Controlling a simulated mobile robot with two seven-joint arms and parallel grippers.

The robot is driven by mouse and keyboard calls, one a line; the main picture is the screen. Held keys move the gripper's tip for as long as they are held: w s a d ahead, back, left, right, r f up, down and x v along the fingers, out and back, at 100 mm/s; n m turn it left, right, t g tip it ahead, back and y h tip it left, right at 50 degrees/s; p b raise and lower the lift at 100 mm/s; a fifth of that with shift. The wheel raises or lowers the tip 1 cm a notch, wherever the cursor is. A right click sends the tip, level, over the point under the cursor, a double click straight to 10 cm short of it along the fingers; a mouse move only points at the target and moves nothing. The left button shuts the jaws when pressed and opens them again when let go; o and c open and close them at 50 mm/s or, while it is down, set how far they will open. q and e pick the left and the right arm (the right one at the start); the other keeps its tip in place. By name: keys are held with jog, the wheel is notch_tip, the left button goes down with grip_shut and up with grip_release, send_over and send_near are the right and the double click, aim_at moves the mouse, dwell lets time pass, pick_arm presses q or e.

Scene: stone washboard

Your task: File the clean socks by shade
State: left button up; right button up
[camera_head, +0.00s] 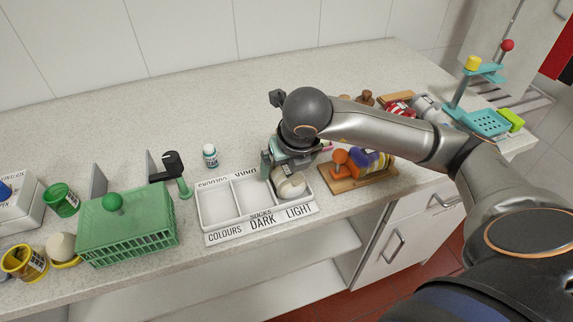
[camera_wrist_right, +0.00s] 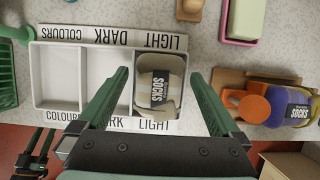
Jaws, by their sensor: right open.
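A white sock tray (camera_head: 230,225) has three compartments lettered COLOURS, DARK and LIGHT. A cream sock bundle (camera_head: 291,187) with a dark SOCKS band lies in the LIGHT compartment; it also shows in the right wrist view (camera_wrist_right: 160,72). The other two compartments are empty. My right gripper (camera_wrist_right: 160,76) is open over the LIGHT compartment, with one finger on each side of the bundle and a gap to both. A purple and yellow sock bundle (camera_head: 371,160) lies on a wooden board (camera_head: 345,185) right of the tray. My left gripper (camera_wrist_right: 42,140) shows small at the wrist view's lower left, its opening unclear.
An orange knob (camera_head: 340,157) stands on the board beside the purple bundle. A green crate (camera_head: 130,235), a green-posted black item (camera_head: 172,163) and yellow and green cups stand left of the tray. A small bottle (camera_head: 210,155) stands behind it. The counter behind is mostly clear.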

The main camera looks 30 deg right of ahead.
jog(key=p+v, duration=0.1)
jog(key=v, duration=1.1)
jog(key=shift+s+r, duration=0.15)
jog(key=shift+r, duration=0.05)
jog(key=shift+s, duration=0.1)
